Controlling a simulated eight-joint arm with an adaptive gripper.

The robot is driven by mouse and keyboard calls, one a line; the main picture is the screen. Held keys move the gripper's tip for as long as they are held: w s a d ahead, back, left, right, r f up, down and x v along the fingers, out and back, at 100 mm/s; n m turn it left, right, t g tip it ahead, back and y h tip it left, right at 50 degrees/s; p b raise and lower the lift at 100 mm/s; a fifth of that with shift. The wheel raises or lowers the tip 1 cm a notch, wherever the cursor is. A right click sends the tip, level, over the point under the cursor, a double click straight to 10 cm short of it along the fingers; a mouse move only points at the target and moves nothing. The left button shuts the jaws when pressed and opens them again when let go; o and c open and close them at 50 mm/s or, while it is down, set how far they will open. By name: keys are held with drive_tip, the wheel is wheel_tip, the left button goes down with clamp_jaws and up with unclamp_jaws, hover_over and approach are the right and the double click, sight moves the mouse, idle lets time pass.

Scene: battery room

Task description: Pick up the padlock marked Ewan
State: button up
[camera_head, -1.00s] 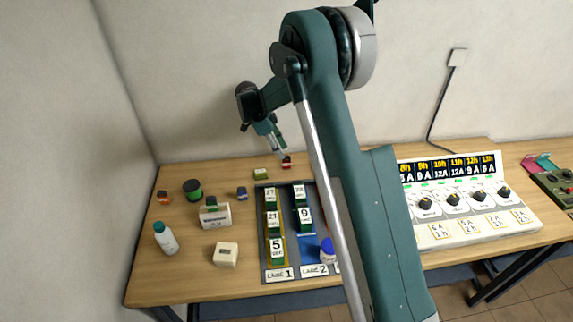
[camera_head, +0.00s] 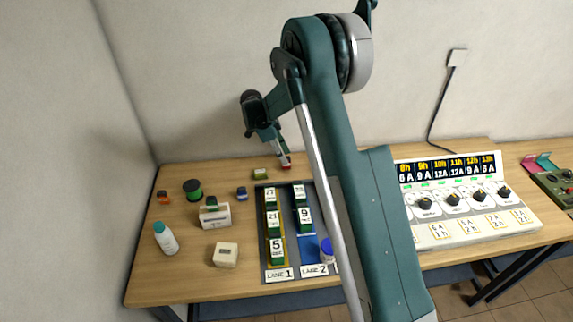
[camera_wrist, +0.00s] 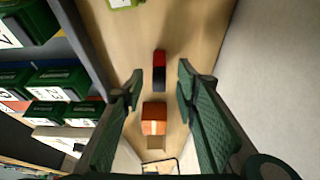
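My gripper (camera_wrist: 161,78) is open, with its two green fingers apart. A small red and black block-like thing (camera_wrist: 159,76) lies between the fingertips in the wrist view, with gaps on both sides; I cannot tell how far below them it is. In the head view my gripper (camera_head: 282,152) hangs just over this red thing (camera_head: 287,166). An orange block (camera_wrist: 154,118) with a pale mark lies nearer the bottom of the wrist view. A yellow-green block (camera_head: 261,174) and a blue one (camera_head: 241,193) lie to the left. No name is readable, so I cannot tell which is marked Ewan.
The battery rack (camera_head: 265,250) with numbered green batteries stands in front of the gripper. A bottle (camera_head: 166,238), a green spool (camera_head: 192,190) and a small orange thing (camera_head: 163,197) are at the left. The wall (camera_wrist: 260,80) is close behind. My arm hides part of the table.

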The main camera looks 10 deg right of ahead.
drive_tip(key=shift+x, duration=2.15)
clamp_jaws()
